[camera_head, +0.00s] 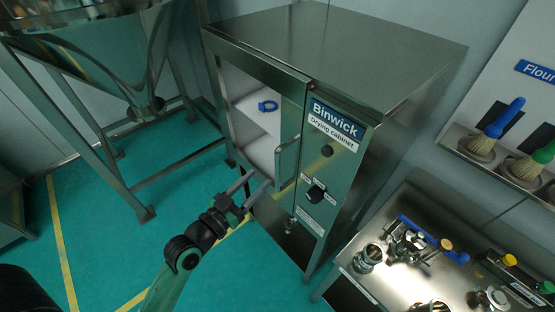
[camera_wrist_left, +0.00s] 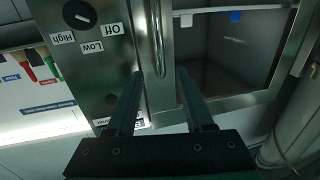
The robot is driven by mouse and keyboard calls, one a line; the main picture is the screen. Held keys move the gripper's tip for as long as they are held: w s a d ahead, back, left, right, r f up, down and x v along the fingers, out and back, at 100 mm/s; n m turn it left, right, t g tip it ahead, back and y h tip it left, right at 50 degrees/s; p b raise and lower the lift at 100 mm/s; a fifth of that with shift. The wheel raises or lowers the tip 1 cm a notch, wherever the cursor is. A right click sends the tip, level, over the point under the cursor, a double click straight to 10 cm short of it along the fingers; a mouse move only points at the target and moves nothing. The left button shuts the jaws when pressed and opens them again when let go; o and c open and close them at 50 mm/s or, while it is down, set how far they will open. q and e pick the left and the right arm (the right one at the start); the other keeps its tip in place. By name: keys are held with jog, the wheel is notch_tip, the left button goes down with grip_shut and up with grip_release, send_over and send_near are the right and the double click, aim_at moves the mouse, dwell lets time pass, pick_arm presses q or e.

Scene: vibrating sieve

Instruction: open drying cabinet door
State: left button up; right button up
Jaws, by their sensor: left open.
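The drying cabinet (camera_head: 385,65) is a steel box labelled "Binwick Drying cabinet". Its door (camera_head: 255,58) has a steel frame around a large window and looks shut. The upright bar handle (camera_head: 286,158) is on the door's right side, beside the control panel. The handle (camera_wrist_left: 158,38) also shows in the left wrist view, upright near the middle. My left gripper (camera_head: 250,188) is open and empty, just in front of the handle's lower part. In the left wrist view the handle appears between the fingertips (camera_wrist_left: 160,72); whether they reach around it is unclear. My right gripper is not in view.
A blue ring-shaped item (camera_head: 268,106) lies on a shelf inside the cabinet. A control knob (camera_head: 316,194) sits right of the handle. A steel hopper on legs (camera_head: 95,50) stands left. A bench (camera_head: 385,262) with metal fittings is at right. The green floor in front is clear.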

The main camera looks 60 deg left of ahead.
aim_at(276, 161)
pick_arm(q)
jog(key=x, duration=0.9)
jog(key=shift+w+a+r, duration=0.1)
jog(key=shift+w+a, duration=0.05)
jog(key=shift+w, duration=0.25)
grip_shut()
dwell(0.7)
